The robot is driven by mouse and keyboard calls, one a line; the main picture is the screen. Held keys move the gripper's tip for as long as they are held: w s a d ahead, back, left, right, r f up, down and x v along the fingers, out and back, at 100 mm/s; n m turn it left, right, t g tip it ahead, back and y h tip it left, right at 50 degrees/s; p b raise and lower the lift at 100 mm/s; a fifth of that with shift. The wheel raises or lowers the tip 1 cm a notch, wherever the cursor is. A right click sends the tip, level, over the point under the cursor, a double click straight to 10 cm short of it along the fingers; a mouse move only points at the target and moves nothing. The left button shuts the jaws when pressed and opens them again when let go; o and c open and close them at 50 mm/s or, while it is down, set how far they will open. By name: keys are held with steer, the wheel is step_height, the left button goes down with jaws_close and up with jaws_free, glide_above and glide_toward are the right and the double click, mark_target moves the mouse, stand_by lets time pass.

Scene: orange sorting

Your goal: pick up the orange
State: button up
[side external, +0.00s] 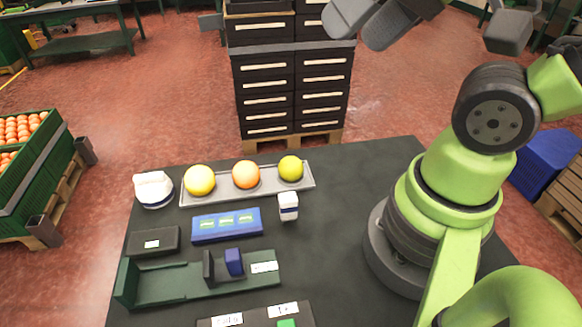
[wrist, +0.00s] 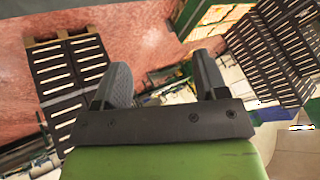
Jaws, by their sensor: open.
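The orange (side external: 246,174) sits in the middle of a shallow grey tray (side external: 310,177) on the dark table. A larger yellow fruit (side external: 200,180) is left of it, and a smaller yellow-green fruit (side external: 290,168) is right of it. My gripper (side external: 366,22) is high at the top edge of the side view, well above the tray and to its right, partly out of frame. In the wrist view my gripper (wrist: 160,76) shows two dark fingers spread apart with nothing between them. The orange cannot be made out in the wrist view.
A white-and-dark object (side external: 153,188) is left of the tray. A small white box (side external: 288,206) and a blue panel (side external: 227,225) stand in front of it. A green fixture (side external: 180,285) is nearer. Black drawers (side external: 293,95) stand behind the table. The table right of the tray is clear.

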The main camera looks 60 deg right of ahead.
steer(key=w+d+f+g+h, duration=0.2)
steer(key=w+f+g, duration=0.15)
steer(key=w, duration=0.25)
steer(key=g+h, duration=0.2)
steer(key=g, duration=0.2)
glide_above(288, 161)
steer(key=a, duration=0.2)
step_height(288, 161, down, 16)
steer(key=shift+g, duration=0.25)
steer(key=f, duration=0.2)
steer(key=d+f, duration=0.1)
steer(key=f, duration=0.1)
steer(key=shift+d+f, duration=0.2)
steer(key=shift+f, duration=0.2)
steer(key=f, duration=0.3)
steer(key=d+f, duration=0.1)
steer(key=f, duration=0.1)
steer(key=shift+f, duration=0.3)
steer(key=c, duration=0.7)
